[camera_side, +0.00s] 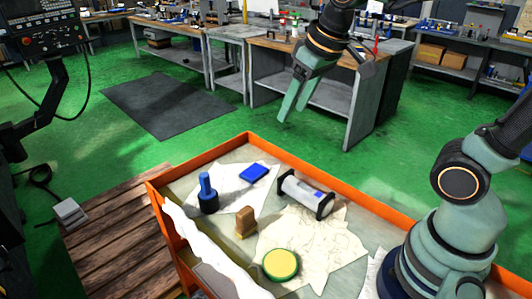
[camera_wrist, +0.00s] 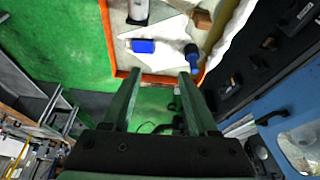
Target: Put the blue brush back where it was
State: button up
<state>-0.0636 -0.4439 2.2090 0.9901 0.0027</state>
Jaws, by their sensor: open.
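The blue brush (camera_side: 207,193) appears to be the upright blue piece with a round handle and a wider, darker base. It stands on white paper in the left part of the orange-rimmed tray (camera_side: 200,159). In the wrist view the brush (camera_wrist: 192,57) shows just beyond the right fingertip. My gripper (camera_side: 292,112) is open and empty, raised above and beyond the tray's far edge, apart from the brush. Its two fingers (camera_wrist: 159,73) are spread in the wrist view. No marked spot for the brush can be made out.
The tray also holds a flat blue block (camera_side: 253,172), a clear cylinder with black ends (camera_side: 305,196), a brown block (camera_side: 245,222) and a yellow-green round tin (camera_side: 281,265). Crumpled white cloth (camera_side: 195,240) lies along the near left rim. A workbench (camera_side: 330,90) stands behind my gripper.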

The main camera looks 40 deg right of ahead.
jog(key=shift+m+t, duration=0.4)
jog(key=shift+t, duration=0.2)
jog(key=s, duration=0.1)
jog(key=s+d+f, duration=0.1)
jog(key=s, duration=0.1)
jog(key=s+d+f, duration=0.1)
jog(key=shift+s+f, duration=0.25)
jog(key=shift+s, duration=0.15)
dwell(0.4)
